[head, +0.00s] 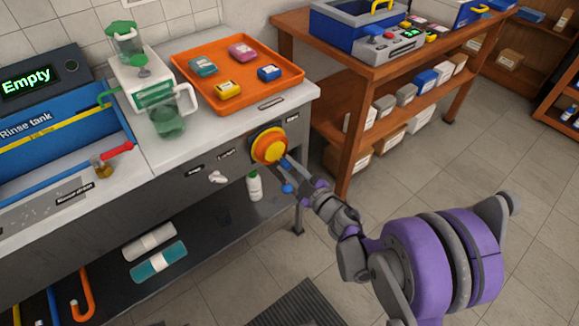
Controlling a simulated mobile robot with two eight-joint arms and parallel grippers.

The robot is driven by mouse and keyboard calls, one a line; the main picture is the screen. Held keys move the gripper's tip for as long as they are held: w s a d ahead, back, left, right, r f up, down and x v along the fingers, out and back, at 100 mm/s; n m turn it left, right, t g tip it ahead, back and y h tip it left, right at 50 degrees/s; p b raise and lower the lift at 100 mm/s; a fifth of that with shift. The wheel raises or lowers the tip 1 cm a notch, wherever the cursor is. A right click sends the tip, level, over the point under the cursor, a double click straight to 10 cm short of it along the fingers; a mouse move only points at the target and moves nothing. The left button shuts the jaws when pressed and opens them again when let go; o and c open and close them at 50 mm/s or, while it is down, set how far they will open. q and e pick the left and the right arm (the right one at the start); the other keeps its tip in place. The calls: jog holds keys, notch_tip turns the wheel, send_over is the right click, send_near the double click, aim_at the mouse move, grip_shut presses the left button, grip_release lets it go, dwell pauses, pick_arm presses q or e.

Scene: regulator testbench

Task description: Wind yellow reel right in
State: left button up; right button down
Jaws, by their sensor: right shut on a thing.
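The yellow reel (268,146) is a round yellow and orange disc on a dark mount at the right end of the grey bench front. My right arm comes in from the lower right, and its gripper (284,163) is at the reel's lower right edge. The right gripper is shut on a part at the reel, small and partly hidden by the fingers. A small blue piece (287,187) shows just below the gripper; I cannot tell what it belongs to. My left gripper is not in view.
The bench top holds an orange tray (290,92) with several small coloured boxes, a green and white device (148,88) and a blue rinse tank (60,125). A white bottle (254,186) stands below the reel. A wooden shelf table (345,60) is close behind right. Floor at right is clear.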

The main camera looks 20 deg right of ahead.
jog(key=c, duration=0.6)
grip_release()
jog(key=p+v, duration=0.1)
jog(key=v, duration=1)
jog(key=shift+w, duration=0.1)
